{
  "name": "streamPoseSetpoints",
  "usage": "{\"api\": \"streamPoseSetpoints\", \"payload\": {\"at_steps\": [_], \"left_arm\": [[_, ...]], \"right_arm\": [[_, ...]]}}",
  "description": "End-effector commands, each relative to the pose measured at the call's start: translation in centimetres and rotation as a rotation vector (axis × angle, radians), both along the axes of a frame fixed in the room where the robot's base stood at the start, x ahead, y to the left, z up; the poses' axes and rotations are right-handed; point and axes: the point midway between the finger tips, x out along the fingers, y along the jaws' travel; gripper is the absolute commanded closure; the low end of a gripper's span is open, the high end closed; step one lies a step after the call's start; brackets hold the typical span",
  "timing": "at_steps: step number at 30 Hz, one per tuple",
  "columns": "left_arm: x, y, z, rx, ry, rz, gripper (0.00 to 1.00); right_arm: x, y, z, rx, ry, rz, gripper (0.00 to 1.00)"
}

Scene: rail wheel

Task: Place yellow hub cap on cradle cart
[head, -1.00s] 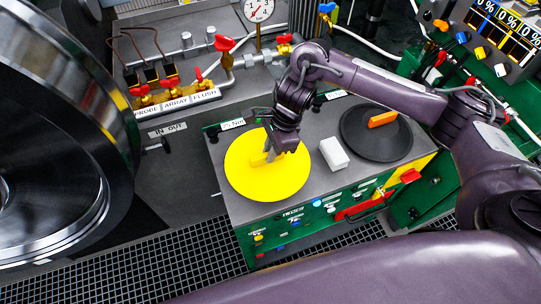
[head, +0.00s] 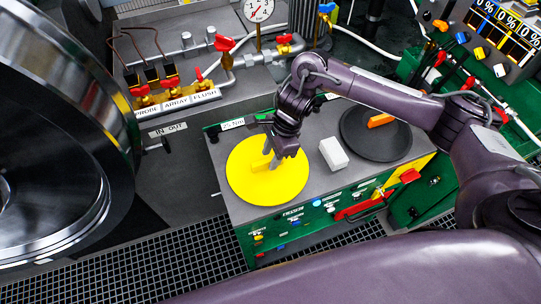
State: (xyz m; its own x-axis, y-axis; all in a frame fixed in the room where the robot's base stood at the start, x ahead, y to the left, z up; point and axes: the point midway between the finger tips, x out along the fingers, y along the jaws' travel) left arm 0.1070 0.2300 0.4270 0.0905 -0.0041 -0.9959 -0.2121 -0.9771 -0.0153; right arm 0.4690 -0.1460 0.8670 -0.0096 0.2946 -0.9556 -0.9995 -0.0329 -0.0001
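The yellow hub cap (head: 245,181) is a bright yellow disc with a raised yellow handle. It lies flat over the left part of the grey top of the green cradle cart (head: 222,152), and appears to rest on it. My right gripper (head: 272,160) points down at the handle from above, with its grey fingers at the handle. Whether the fingers are clamped on it or slightly apart is too small to tell. The arm hides the far edge of the disc near the handle. My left gripper is not in view.
A black disc with an orange handle (head: 381,120) lies on the cart's right part. A white block (head: 333,154) stands between the two discs. A large shiny metal wheel (head: 65,140) fills the left side. Valves and pipes (head: 225,60) stand behind.

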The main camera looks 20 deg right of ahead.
Motion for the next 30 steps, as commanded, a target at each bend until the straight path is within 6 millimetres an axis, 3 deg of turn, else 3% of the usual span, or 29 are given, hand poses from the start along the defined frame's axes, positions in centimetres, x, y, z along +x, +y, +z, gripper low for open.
{"api": "streamPoseSetpoints", "payload": {"at_steps": [9,15,21,30], "left_arm": [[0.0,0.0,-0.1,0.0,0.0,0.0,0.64],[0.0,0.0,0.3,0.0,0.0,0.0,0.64],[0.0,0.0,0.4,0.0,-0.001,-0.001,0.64],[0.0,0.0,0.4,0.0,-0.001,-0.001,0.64]], "right_arm": [[0.2,-2.0,6.5,-0.003,-0.006,0.0,0.64],[0.2,-2.9,9.4,-0.001,-0.004,0.0,0.64],[0.1,-3.2,10.5,0.0,0.0,0.0,0.64],[0.1,-3.3,10.5,0.0,0.001,-0.001,0.64]]}}
